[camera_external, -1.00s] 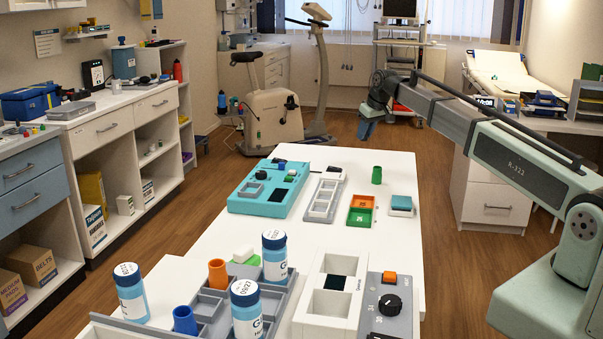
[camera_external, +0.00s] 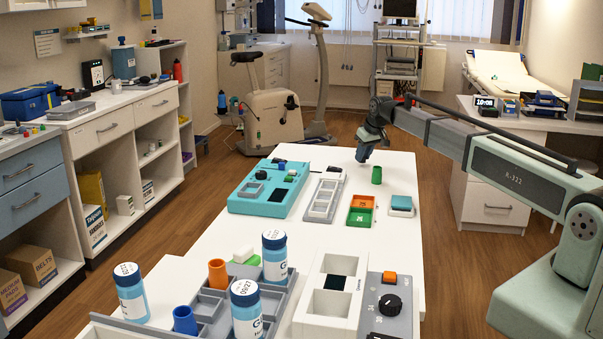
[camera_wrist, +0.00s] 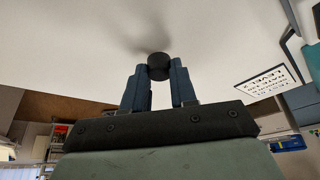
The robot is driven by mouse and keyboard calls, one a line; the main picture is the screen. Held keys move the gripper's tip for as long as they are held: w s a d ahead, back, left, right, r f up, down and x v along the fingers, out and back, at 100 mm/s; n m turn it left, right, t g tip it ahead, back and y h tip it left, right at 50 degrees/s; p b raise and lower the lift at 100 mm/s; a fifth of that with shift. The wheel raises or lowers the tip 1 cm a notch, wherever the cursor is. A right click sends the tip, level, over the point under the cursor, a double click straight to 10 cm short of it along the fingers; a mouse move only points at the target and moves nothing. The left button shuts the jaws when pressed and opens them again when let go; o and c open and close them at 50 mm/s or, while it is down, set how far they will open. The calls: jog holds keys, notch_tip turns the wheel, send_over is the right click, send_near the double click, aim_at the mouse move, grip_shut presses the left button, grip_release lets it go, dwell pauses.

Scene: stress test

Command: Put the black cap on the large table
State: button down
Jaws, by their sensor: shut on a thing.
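The black cap (camera_wrist: 159,65) shows in the wrist view as a small dark round piece between my fingertips. My gripper (camera_wrist: 159,80) is shut on it, with a blue finger on each side. A soft shadow lies on the white surface close by the cap. In the external view my gripper (camera_external: 363,156) points down over the far part of the white large table (camera_external: 405,248), left of and behind the green cup. The cap is too small to make out there, and I cannot tell whether it touches the table.
The green cup (camera_external: 376,175) stands close to my gripper. Orange and green trays (camera_external: 360,216), a teal-topped block (camera_external: 401,204), a grey tray (camera_external: 324,199) and a teal panel (camera_external: 252,205) are nearer. Blue-capped bottles (camera_external: 275,258) stand in front. The table's far right end is clear.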

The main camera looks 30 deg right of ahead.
jog(key=shift+f, duration=0.65)
jog(key=shift+f, duration=0.15)
jog(key=c, duration=0.9)
grip_release()
jog(key=v, duration=1.2)
